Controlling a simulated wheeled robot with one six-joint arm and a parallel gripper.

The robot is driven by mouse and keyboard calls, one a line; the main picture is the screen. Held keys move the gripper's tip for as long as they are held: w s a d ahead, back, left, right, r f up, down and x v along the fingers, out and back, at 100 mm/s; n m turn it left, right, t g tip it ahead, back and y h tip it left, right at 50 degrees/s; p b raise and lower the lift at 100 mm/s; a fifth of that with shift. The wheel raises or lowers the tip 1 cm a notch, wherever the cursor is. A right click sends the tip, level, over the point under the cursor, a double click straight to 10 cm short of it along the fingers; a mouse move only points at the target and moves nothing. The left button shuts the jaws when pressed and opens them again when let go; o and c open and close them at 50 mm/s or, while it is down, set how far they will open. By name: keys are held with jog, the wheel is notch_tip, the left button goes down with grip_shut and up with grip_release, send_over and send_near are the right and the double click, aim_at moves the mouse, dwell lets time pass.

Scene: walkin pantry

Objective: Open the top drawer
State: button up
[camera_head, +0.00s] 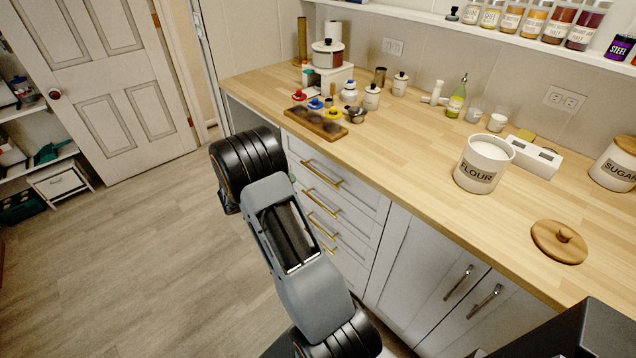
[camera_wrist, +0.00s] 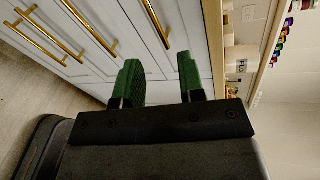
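The top drawer (camera_head: 346,184) is a white panel under the counter's front edge. It looks shut. Its gold bar handle (camera_head: 321,174) faces the room. In the wrist view, which is turned sideways, this handle (camera_wrist: 156,24) is the gold bar nearest the counter. My gripper (camera_wrist: 158,58) shows there with two green fingers spread apart and nothing between them. The handle lies ahead of the gap between the fingertips, apart from them. In the head view my arm hides nearly all of the gripper.
Lower drawers with gold handles (camera_head: 321,202) sit below. A cupboard (camera_head: 425,270) with silver handles stands to the right. The wooden counter (camera_head: 420,150) holds a flour canister (camera_head: 482,168), a wooden lid (camera_head: 559,243) and a burner-like board (camera_head: 316,124). The floor (camera_head: 130,260) at left is clear.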

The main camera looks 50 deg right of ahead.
aim_at(318, 173)
jog(key=d+f+n, duration=0.1)
jog(key=d+f, duration=0.1)
jog(key=d, duration=0.2)
jog(key=d+f+n, duration=0.1)
jog(key=d, duration=0.4)
jog(key=d+f+n+h, duration=0.1)
jog(key=d+f, duration=0.1)
jog(key=d, duration=0.3)
jog(key=shift+w+d+f+t, duration=0.15)
jog(key=shift+d+f+t, duration=0.1)
jog(key=shift+f+t, duration=0.1)
grip_shut()
